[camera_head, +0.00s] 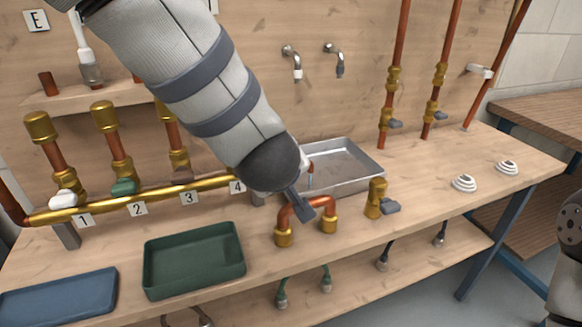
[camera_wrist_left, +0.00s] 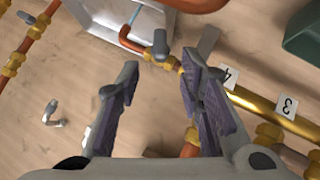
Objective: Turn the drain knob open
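The drain at the end of the brass manifold (camera_head: 150,199) shows in the left wrist view as a brass fitting (camera_wrist_left: 166,61) with a grey knob (camera_wrist_left: 160,42). A copper elbow (camera_wrist_left: 130,40) runs from it toward the steel basin (camera_head: 352,163). In the head view my left arm hides the knob. My left gripper (camera_head: 302,205) points down over the bench near label 4. In the left wrist view its two fingers are spread with nothing between them, and the knob lies beyond the fingertips, apart from them. My right gripper's fingers do not show; only part of that arm is at the right edge.
A copper U-bend (camera_head: 306,208) and a brass valve (camera_head: 376,198) stand in front of the basin. A green tray (camera_head: 194,288) and a blue tray (camera_head: 58,296) lie at the front left. Upright valves stand along the manifold. The bench is clear toward the white rings (camera_head: 464,184).

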